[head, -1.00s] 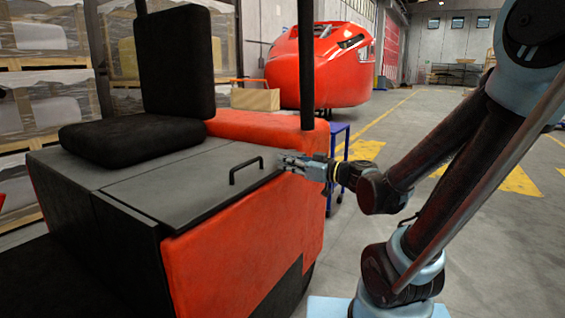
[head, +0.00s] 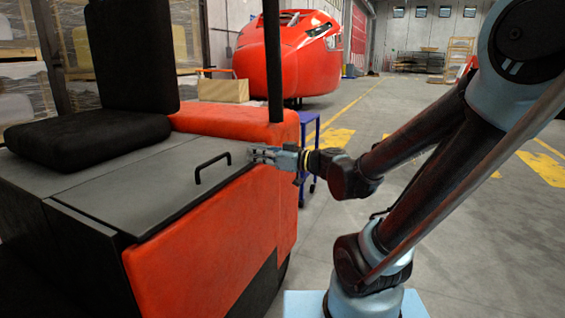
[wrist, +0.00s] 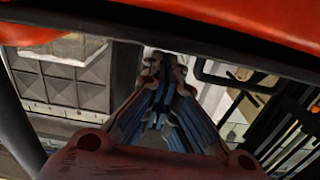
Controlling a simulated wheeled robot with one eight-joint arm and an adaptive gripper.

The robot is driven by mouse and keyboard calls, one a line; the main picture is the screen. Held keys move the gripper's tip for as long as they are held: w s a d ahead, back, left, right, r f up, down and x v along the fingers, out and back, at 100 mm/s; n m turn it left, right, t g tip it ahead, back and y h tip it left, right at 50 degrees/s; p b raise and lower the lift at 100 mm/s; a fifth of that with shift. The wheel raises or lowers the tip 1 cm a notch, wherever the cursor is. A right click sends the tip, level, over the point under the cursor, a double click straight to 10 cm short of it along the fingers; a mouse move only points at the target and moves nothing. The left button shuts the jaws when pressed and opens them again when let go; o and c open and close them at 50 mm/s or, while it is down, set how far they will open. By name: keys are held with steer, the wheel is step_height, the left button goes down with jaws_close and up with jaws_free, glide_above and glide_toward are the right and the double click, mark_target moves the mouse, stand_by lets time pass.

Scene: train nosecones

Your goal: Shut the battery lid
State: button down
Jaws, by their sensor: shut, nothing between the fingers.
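The battery lid (head: 150,185) is a flat grey panel on top of the orange and black vehicle, in front of its black seat. It looks level with the top, lying down. A black bar handle (head: 212,168) stands near its right edge. My gripper (head: 254,154) is shut and empty, just right of the handle at the lid's right edge, apart from the handle. I cannot tell whether it touches the lid. In the wrist view my fingers (wrist: 155,75) reach toward a dark edge, with a black loop like the handle (wrist: 228,78) to the right.
The orange vehicle body (head: 205,235) stands directly beside my arm. A black post (head: 272,60) rises behind the gripper. A blue trolley (head: 308,155) and a red train nosecone (head: 300,65) are behind. The floor on the right is clear.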

steer(key=shift+s+a+v, duration=0.35)
steer(key=shift+s+v, duration=0.45)
steer(key=shift+v, duration=4.2)
steer(key=s+d+f+m+g+h, duration=0.2)
steer(key=d+f+m+h, duration=0.15)
steer(key=f, duration=0.45)
steer(key=s+d+f+m+g+h, duration=0.2)
steer(key=f+h, duration=0.2)
steer(key=f, duration=0.3)
steer(key=s+d+f+m+h, duration=0.1)
steer(key=d+f+m+h, duration=0.1)
steer(key=d, duration=0.5)
steer(key=s+d+f+m+g+h, duration=0.1)
steer(key=s+d+f+m+h, duration=0.1)
steer(key=d+m+h, duration=0.3)
steer(key=d+f+h, duration=0.1)
steer(key=d, duration=0.2)
steer(key=shift+h, duration=0.25)
